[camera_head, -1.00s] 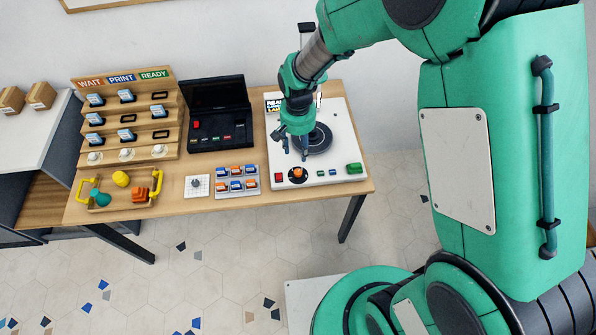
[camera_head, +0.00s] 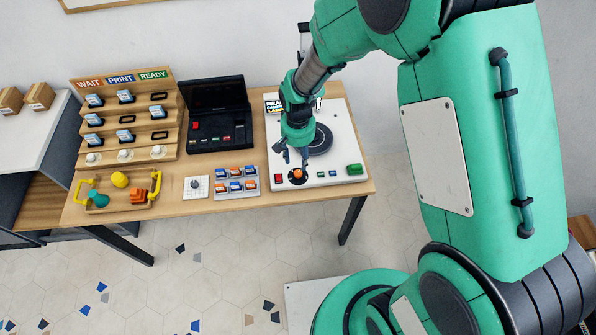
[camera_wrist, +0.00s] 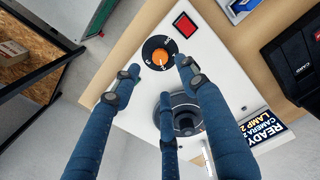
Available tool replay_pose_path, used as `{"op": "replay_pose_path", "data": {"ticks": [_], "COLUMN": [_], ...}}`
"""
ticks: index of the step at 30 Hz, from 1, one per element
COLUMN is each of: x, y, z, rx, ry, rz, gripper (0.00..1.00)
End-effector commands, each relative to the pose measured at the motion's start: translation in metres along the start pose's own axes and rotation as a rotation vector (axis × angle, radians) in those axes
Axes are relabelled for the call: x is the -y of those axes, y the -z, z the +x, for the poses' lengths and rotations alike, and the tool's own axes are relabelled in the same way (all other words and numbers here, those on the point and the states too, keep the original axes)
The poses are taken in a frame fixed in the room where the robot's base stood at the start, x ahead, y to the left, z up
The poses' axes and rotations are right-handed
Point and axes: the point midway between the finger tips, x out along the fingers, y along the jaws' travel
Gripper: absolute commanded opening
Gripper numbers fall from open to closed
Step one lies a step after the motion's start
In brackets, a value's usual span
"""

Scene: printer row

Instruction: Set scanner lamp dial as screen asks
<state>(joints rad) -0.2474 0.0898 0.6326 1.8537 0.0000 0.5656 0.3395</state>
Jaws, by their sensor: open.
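The scanner (camera_head: 337,125) is a white panel on the right end of the table, with a dark round platter (camera_head: 318,142). Its lamp dial is an orange knob (camera_head: 298,174) on a black disc at the front. In the wrist view the orange knob (camera_wrist: 160,58) shows whole, with light marks around it on the disc. The screen (camera_wrist: 265,135) reads "READY", "CAMERA" and "LAMP 2"; its edge is cut off. My gripper (camera_head: 293,158) is open and empty just above and behind the dial. In the wrist view its fingers (camera_wrist: 160,85) are spread and apart from the knob.
A red button (camera_wrist: 185,25) sits beside the dial; a green button (camera_head: 354,169) is at the front right. Left are an orange-and-blue switch block (camera_head: 237,183), a black console (camera_head: 214,115), a wooden rack (camera_head: 127,115) and a tray with yellow handles (camera_head: 111,207).

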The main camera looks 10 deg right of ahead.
Motion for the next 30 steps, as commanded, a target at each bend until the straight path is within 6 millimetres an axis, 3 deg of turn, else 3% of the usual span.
{"op": "replay_pose_path", "data": {"ticks": [6,15,30], "x": [0.0,0.0,0.0], "y": [-0.001,0.0,0.0], "z": [0.04,0.076,0.085], "rx": [0.003,0.0,0.0], "ry": [-0.001,0.0,0.0], "rz": [0.0,0.0,0.0], "gripper": [0.43,0.43,0.43]}}
